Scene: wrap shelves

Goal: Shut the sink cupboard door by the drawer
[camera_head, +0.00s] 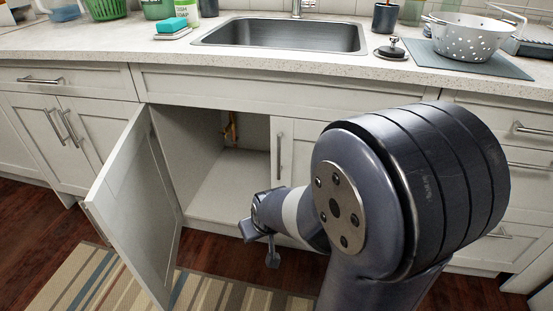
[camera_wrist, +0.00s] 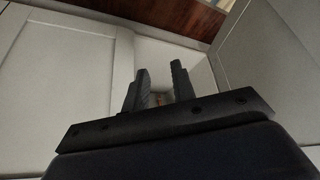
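The sink cupboard's left door (camera_head: 140,205) is swung wide open toward me, showing the pale, mostly empty inside (camera_head: 222,190). The right door (camera_head: 300,160), with a vertical bar handle (camera_head: 279,155), looks shut, though my arm covers much of it. My gripper (camera_head: 261,246) is low in front of the cupboard opening, right of the open door and apart from it in the head view. In the wrist view my gripper (camera_wrist: 160,85) has its two fingers parted with nothing between them. White panels flank it there; I cannot tell for sure which doors they are.
Drawers with bar handles (camera_head: 518,128) are at the right, and another drawer (camera_head: 55,79) is at the left above closed doors. A striped rug (camera_head: 85,290) lies on the wood floor below the open door. The counter (camera_head: 150,58) holds a sink and a colander (camera_head: 468,42).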

